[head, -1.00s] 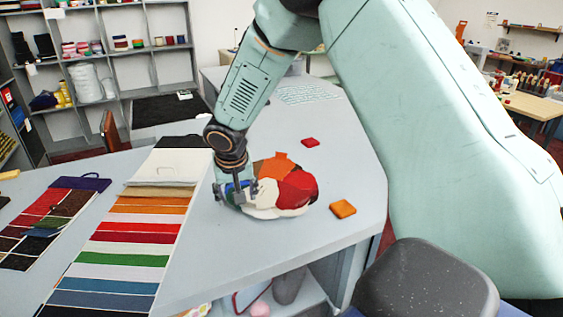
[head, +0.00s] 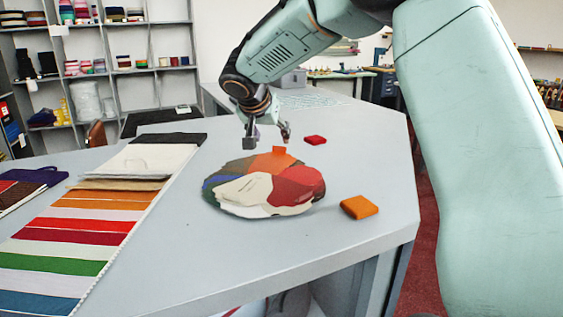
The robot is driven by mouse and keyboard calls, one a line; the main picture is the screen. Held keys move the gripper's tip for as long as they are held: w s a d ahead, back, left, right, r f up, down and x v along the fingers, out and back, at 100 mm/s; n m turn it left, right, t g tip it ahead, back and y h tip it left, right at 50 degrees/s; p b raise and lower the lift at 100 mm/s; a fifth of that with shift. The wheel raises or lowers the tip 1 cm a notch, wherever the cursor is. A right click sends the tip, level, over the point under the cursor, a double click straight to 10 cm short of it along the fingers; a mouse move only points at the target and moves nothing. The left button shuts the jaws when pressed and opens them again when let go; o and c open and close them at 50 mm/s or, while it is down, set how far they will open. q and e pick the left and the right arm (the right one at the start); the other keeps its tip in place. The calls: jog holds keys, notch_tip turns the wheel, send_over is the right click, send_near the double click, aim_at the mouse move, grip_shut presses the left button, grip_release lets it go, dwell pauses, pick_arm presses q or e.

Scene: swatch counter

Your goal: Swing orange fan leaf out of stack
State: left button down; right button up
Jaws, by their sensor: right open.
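The fan stack (head: 245,190) lies on the grey counter, a rounded pile of overlapping leaves in cream, red, blue, green and brown. The orange fan leaf (head: 268,163) shows at the stack's far side, with a small tab (head: 279,151) sticking out past the edge. Cream and red leaves overlap its near part. My right gripper (head: 267,143) is open and empty, just beyond the far edge of the stack, near the orange tab. Whether a finger touches the tab I cannot tell. My left gripper is not in view.
An orange block (head: 359,207) lies right of the stack, and a red block (head: 315,140) lies behind it on the right. A striped swatch strip (head: 85,225) covers the counter's left part. The counter (head: 200,265) is clear in front of the stack.

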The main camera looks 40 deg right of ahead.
aim_at(279, 147)
jog(key=shift+r, duration=0.2)
jog(key=shift+s+a+r+h, duration=0.2)
jog(key=shift+s+r+h, duration=0.1)
jog(key=shift+r, duration=0.15)
jog(key=x, duration=0.7)
jog(key=shift+w+f+b, duration=0.1)
jog(key=shift+w+b, duration=0.05)
jog(key=shift+b, duration=0.25)
jog(key=shift+d+f, duration=0.25)
jog(key=shift+d, duration=0.05)
jog(key=shift+w+d+f, duration=0.2)
jog(key=shift+w+f, duration=0.05)
jog(key=shift+s+a+r, duration=0.2)
jog(key=shift+a+r, duration=0.1)
jog(key=c, duration=0.4)
jog(key=shift+d+f, duration=0.1)
jog(key=shift+d, duration=0.05)
jog(key=c, duration=0.3)
jog(key=shift+w, duration=0.1)
grip_shut()
